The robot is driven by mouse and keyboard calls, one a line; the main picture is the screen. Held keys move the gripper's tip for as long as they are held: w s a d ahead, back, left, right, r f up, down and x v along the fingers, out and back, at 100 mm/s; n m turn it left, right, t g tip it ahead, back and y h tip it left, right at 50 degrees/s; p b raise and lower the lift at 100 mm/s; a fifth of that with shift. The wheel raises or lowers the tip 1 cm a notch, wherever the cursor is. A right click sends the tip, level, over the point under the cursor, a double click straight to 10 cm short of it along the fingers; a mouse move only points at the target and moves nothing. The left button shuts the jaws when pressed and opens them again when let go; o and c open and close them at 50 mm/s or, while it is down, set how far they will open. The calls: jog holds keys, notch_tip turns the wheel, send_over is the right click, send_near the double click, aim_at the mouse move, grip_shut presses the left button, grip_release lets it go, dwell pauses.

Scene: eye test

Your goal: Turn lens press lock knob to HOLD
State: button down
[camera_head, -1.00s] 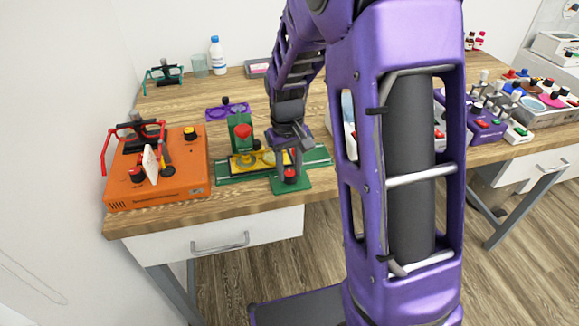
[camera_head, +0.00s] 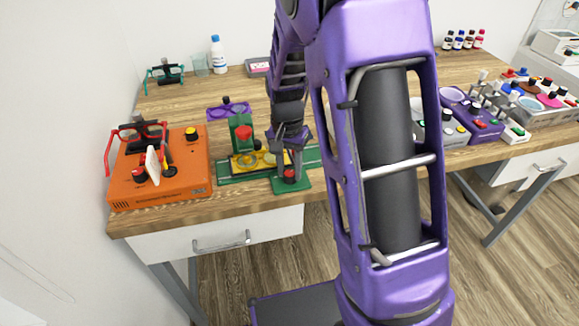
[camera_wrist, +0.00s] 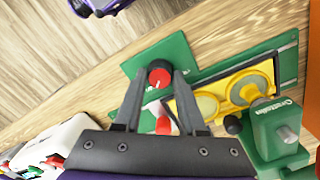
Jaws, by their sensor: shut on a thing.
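The lens press (camera_head: 237,130) is a green frame with an upright post, a red cap and a yellow lens plate (camera_head: 245,163), near the table's front edge. Its red lock knob (camera_head: 290,174) stands on a green plate at the right end. In the wrist view the knob (camera_wrist: 159,77) is round, with a black base and a pale pointer line. My gripper (camera_head: 289,168) points down at the knob, and its two fingers (camera_wrist: 159,75) are shut on it from both sides. A second red part (camera_wrist: 163,125) shows between the fingers, nearer the camera. The HOLD mark is not legible.
An orange box (camera_head: 160,180) with red-framed glasses stands left of the press. A white bottle (camera_head: 217,54) stands at the back. Purple and white devices (camera_head: 475,120) fill the right side. My arm hides the table's middle.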

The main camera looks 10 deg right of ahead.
aim_at(287, 172)
jog(key=shift+m, duration=0.3)
jog(key=shift+c, duration=2.4)
grip_release()
jog(key=shift+r, duration=0.1)
notch_tip(287, 172, up, 17)
jog(key=p, duration=0.1)
jog(key=shift+w+a+r+p, duration=0.15)
jog(key=shift+a+p, duration=0.1)
jog(key=shift+p, duration=0.15)
